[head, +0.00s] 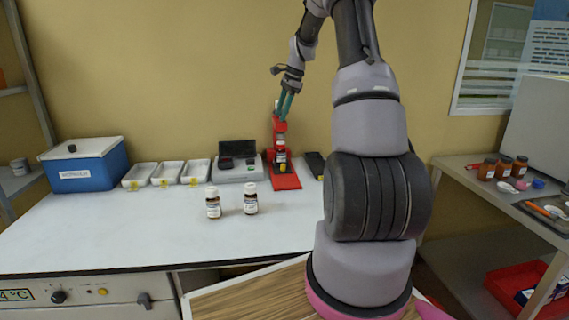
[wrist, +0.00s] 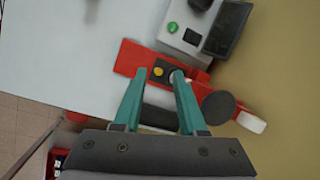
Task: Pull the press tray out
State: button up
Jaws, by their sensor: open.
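The red press (head: 279,135) stands at the back of the white bench, with its flat red tray or base plate (head: 285,183) reaching toward the front. I cannot tell the tray apart from the base. My gripper (head: 285,104) is above the press, its teal fingers pointing down. In the wrist view the open fingers (wrist: 159,80) are apart, with nothing held between them. Beyond their tips are a yellow button and the red plate (wrist: 130,57). A round black part (wrist: 218,107) of the press is right of the fingers. The fingers partly hide the press body.
A grey instrument with a dark screen (head: 237,153) stands just left of the press, and a small black device (head: 315,164) just right. Two brown bottles (head: 213,203) stand nearer the front. White trays (head: 168,173) and a blue box (head: 88,173) are at left. The bench front is clear.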

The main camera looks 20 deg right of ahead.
aim_at(285, 162)
jog(key=w+d+f+m+y, duration=0.1)
jog(key=w+d+f+m, duration=0.1)
jog(key=d+f, duration=0.35)
jog(key=w+d+f+m, duration=0.2)
jog(key=f, duration=0.6)
jog(key=shift+g, duration=0.4)
jog(key=x, duration=1)
jog(key=shift+a+f, duration=0.25)
jog(key=shift+a, duration=0.15)
grip_shut()
